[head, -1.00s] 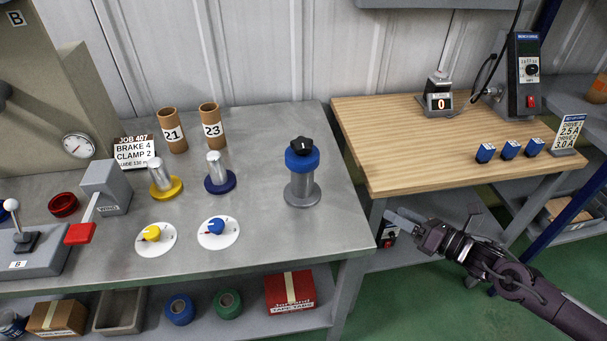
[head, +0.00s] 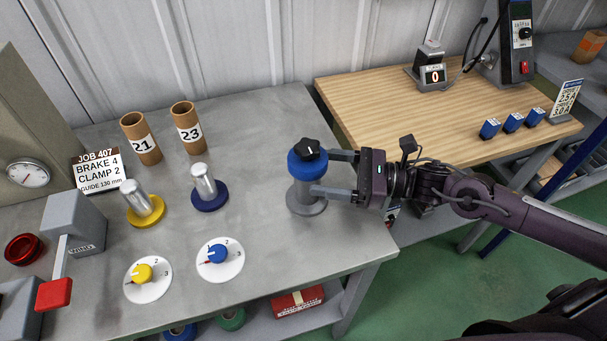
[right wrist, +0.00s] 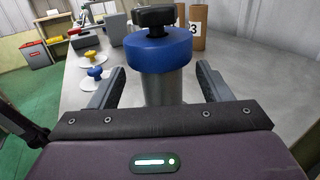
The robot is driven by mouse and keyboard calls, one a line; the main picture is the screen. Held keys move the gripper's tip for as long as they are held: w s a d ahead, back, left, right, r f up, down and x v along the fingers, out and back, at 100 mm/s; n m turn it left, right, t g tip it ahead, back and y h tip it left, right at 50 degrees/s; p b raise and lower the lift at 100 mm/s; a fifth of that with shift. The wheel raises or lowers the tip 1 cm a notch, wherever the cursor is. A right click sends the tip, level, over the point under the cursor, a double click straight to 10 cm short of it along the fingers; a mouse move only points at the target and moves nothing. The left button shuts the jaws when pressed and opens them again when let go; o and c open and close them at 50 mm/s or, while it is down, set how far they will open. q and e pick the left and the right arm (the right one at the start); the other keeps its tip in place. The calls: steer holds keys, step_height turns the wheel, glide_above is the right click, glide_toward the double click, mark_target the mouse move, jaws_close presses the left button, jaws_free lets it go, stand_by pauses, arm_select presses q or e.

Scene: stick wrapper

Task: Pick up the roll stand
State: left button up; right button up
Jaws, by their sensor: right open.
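The roll stand (head: 307,172) stands upright on the grey metal bench. It has a grey post and round base, a blue collar and a black knob on top. My right gripper (head: 322,173) is open at its right side, with one finger on the far side of the post and one on the near side. In the right wrist view the roll stand (right wrist: 160,60) stands between the two open fingers (right wrist: 164,88), below the blue collar. I cannot tell whether either finger touches it. My left gripper is not in view.
On the grey bench (head: 270,235) stand two cardboard tubes (head: 188,128), a yellow-based spindle (head: 142,203) and a blue-based spindle (head: 207,188). Two dials (head: 220,260) lie nearer. A wooden table (head: 400,110) with a counter (head: 432,75) and small blue blocks stands at the right.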

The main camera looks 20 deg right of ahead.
mark_target(298, 169)
steer(key=shift+a, duration=0.2)
steer(key=shift+w+a, duration=0.1)
steer(key=shift+a, duration=0.1)
steer(key=p+x, duration=0.1)
steer(key=x, duration=0.3)
steer(key=shift+w+a, duration=0.1)
steer(key=shift+w, duration=0.1)
steer(key=shift+w+a+f, duration=0.1)
steer(key=shift+a+f, duration=0.1)
steer(key=shift+a, duration=0.1)
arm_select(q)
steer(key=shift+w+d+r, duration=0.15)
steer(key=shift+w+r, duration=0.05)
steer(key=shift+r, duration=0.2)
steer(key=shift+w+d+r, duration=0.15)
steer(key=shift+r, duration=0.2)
arm_select(e)
steer(key=shift+c, duration=0.2)
steer(key=c, duration=1.4)
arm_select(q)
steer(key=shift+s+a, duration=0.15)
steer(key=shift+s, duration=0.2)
arm_select(e)
steer(key=shift+r, duration=0.1)
steer(key=shift+c, duration=0.6)
